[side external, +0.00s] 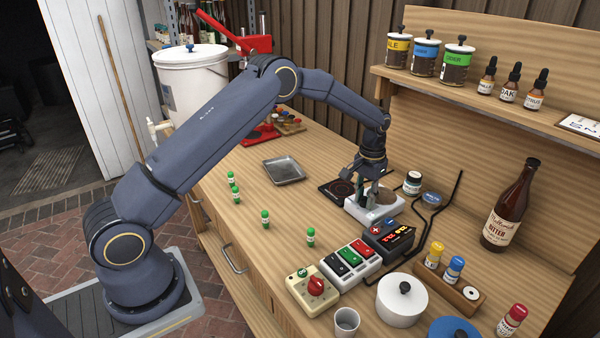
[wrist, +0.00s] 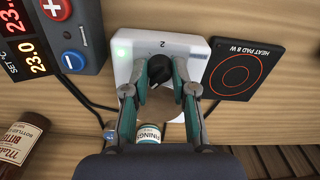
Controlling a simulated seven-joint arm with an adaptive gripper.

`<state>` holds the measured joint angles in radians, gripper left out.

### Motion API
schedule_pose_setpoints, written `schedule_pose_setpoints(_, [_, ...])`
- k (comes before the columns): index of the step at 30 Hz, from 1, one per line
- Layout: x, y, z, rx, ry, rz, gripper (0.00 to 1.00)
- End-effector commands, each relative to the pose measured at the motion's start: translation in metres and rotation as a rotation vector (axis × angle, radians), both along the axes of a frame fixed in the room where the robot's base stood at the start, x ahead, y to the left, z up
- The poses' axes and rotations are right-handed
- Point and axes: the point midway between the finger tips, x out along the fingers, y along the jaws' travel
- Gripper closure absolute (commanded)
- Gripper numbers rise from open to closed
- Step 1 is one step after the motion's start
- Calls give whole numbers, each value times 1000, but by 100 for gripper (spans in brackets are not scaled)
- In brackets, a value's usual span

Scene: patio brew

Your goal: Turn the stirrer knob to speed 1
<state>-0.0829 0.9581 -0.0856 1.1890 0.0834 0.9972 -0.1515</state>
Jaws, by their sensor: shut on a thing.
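The stirrer is a white box (wrist: 200,62) with a lit green light on its left side in the wrist view. It also shows under my gripper in the side view (side external: 388,213). Its black knob (wrist: 158,68) sits between my fingertips, with a "2" printed beside it. I cannot read the knob's pointer. My gripper (wrist: 160,78) is shut on the knob, its teal pads on either side; in the side view it points down at the stirrer (side external: 366,194). A tan round part (wrist: 162,104) shows behind the knob, partly hidden by the fingers.
A black heat pad (wrist: 240,72) lies close beside the stirrer. A finings jar (wrist: 148,134) stands near my fingers. The temperature controller (side external: 388,238) and a switch strip (side external: 352,263) are in front. A brown bottle (side external: 511,205) stands at right. Black cables run nearby.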

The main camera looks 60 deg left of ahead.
Motion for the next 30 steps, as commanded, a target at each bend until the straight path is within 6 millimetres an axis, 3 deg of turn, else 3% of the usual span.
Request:
schedule_pose_setpoints(21, [0, 0, -1, -1, 2, -668, 100])
schedule_pose_setpoints(30, [-1, 0, -1, -1, 2, -871, 100])
